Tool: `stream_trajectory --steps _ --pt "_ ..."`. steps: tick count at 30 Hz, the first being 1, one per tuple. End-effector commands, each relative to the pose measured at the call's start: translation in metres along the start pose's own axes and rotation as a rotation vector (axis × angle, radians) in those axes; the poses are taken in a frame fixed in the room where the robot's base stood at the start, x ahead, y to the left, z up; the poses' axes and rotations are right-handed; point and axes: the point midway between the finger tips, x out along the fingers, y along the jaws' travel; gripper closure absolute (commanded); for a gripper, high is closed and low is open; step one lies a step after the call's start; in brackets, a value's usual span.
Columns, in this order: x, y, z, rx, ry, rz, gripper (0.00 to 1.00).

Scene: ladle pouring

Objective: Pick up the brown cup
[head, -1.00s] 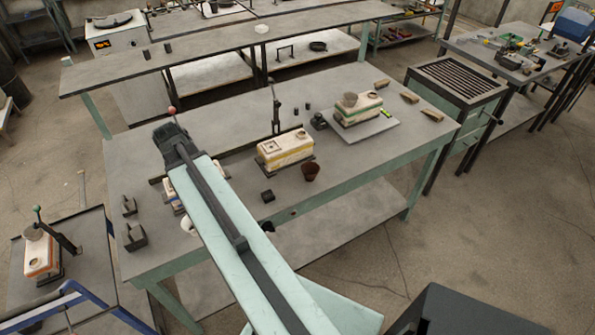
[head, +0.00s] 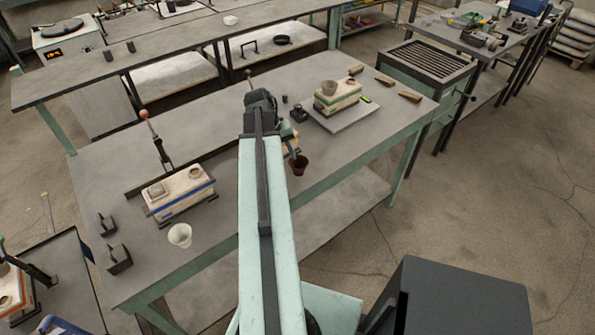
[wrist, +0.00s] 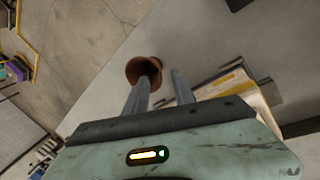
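The brown cup (head: 299,165) stands near the front edge of the grey workbench (head: 225,240) in the head view, just right of my arm. In the wrist view the brown cup (wrist: 144,68) shows beyond the fingertips, nearer the left finger, whose tip overlaps its lower edge. My gripper (wrist: 164,76) has its two fingers apart with nothing visible between them. In the head view my arm hides part of the bench and the gripper's fingers are not clear.
A mould block (head: 290,143), partly hidden by my arm, is close behind the cup. A block on a pale board (head: 350,116) stands at the right. The bench right of the brown cup is clear.

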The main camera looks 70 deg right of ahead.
Motion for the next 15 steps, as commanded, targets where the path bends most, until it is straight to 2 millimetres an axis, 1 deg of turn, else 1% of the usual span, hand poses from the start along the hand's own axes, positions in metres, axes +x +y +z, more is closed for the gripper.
stream_trajectory --steps 2,4,10,12,15 --pt "0.003 -0.001 0.0 -0.001 0.0 0.0 0.69" --pt "0.012 -0.001 0.0 -0.001 0.001 0.0 0.69" --pt "0.048 -0.001 0.0 -0.001 0.0 0.0 0.69" --pt "0.053 0.0 0.0 -0.003 0.001 0.0 0.69" --pt "0.051 0.001 0.0 -0.003 0.001 0.0 0.69"
